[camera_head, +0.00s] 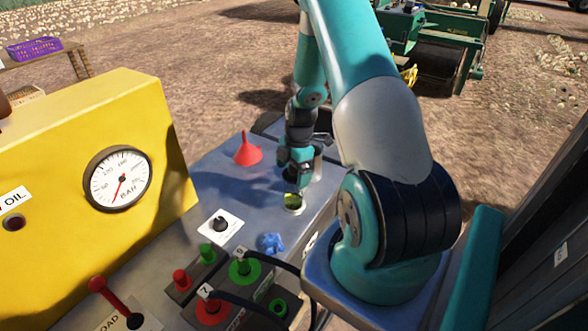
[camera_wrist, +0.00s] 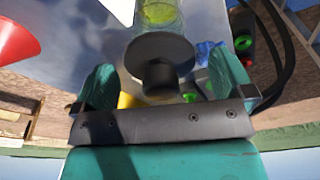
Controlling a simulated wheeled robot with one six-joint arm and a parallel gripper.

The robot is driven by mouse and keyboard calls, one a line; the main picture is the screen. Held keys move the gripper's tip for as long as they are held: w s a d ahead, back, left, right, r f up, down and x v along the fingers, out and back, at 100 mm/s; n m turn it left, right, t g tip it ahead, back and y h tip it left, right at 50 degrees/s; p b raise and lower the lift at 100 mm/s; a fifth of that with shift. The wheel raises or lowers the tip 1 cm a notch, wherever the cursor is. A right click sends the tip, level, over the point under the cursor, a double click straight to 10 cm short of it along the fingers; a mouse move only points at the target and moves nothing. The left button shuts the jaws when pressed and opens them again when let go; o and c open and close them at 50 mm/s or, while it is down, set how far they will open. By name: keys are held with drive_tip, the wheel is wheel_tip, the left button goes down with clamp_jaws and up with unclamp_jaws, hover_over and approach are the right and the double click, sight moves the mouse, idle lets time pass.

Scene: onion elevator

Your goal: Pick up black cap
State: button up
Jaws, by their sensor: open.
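The black cap (camera_wrist: 160,50) shows in the wrist view as a dark disc with a round knob facing me. It lies between the two teal fingers of my gripper (camera_wrist: 163,82), which are apart, with gaps visible on both sides of the knob. A clear jar with yellow-green content (camera_wrist: 160,14) shows just behind the cap; I cannot tell whether the cap touches it. In the head view my gripper (camera_head: 296,170) points down just above the jar (camera_head: 293,203) on the grey panel. I cannot make out the cap there.
A red funnel (camera_head: 247,151) stands left of my gripper. A crumpled blue cloth (camera_head: 270,243) lies nearer. A black knob (camera_head: 220,224), green and red hose connectors (camera_head: 212,308) and a yellow gauge box (camera_head: 90,130) crowd the left and front of the panel (camera_head: 190,255).

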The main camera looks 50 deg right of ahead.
drive_tip(key=shift+f, duration=0.25)
drive_tip(key=c, duration=1)
drive_tip(key=shift+r, duration=0.1)
